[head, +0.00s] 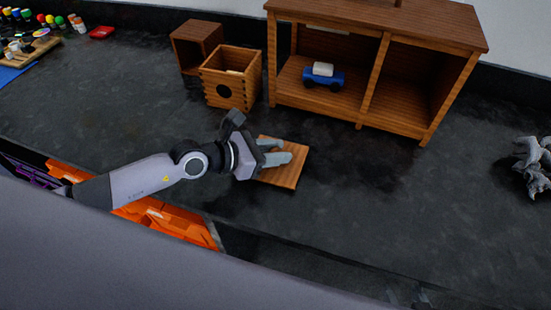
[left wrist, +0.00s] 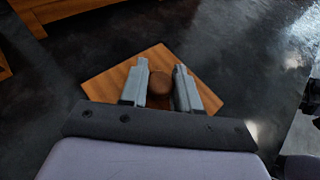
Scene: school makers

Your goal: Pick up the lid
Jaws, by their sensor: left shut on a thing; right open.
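The lid is a flat square wooden plate (head: 292,178) on the dark worktop, with a round brown knob (left wrist: 180,80) that shows in the left wrist view. My left gripper (head: 277,156) is over the lid. In the left wrist view its two grey fingers (left wrist: 164,86) stand on either side of the knob and are shut on it. I cannot tell whether the lid is clear of the worktop. My right gripper (head: 408,297) shows only faintly at the bottom edge of the head view, with its fingers apart and away from the lid.
A wooden shelf (head: 400,112) holds a blue toy car (head: 322,76). A grey figure (head: 533,165) lies far right. Orange bins (head: 165,222) are below the front edge.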

